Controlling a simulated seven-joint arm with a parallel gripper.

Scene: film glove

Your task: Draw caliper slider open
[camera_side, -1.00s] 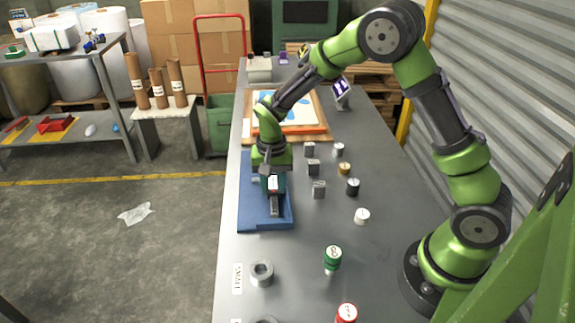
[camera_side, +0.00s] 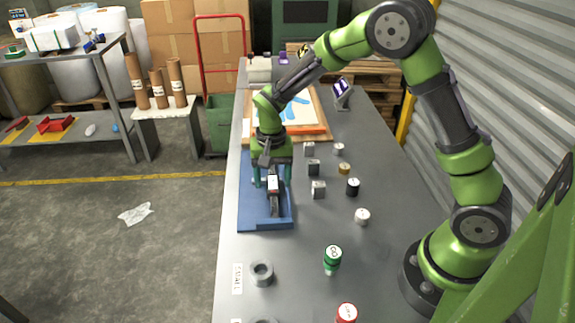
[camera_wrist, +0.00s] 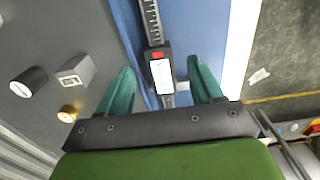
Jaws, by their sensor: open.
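The caliper lies on a blue mat (camera_side: 252,215) at the left side of the bench. Its slider (camera_wrist: 161,72) has a white face and a red patch. The graduated beam (camera_wrist: 152,22) runs up from it in the wrist view. In the side view the slider (camera_side: 273,184) sits below my gripper (camera_side: 271,180). My gripper (camera_wrist: 160,70) is open, its teal fingers on either side of the slider with gaps to both. I cannot tell the exact height of the fingertips over the mat. The caliper's far end is partly hidden by my gripper.
Several small metal, black, brass and white cylinders and blocks (camera_side: 318,189) stand right of the mat. A framed board (camera_side: 317,131) lies behind the mat.

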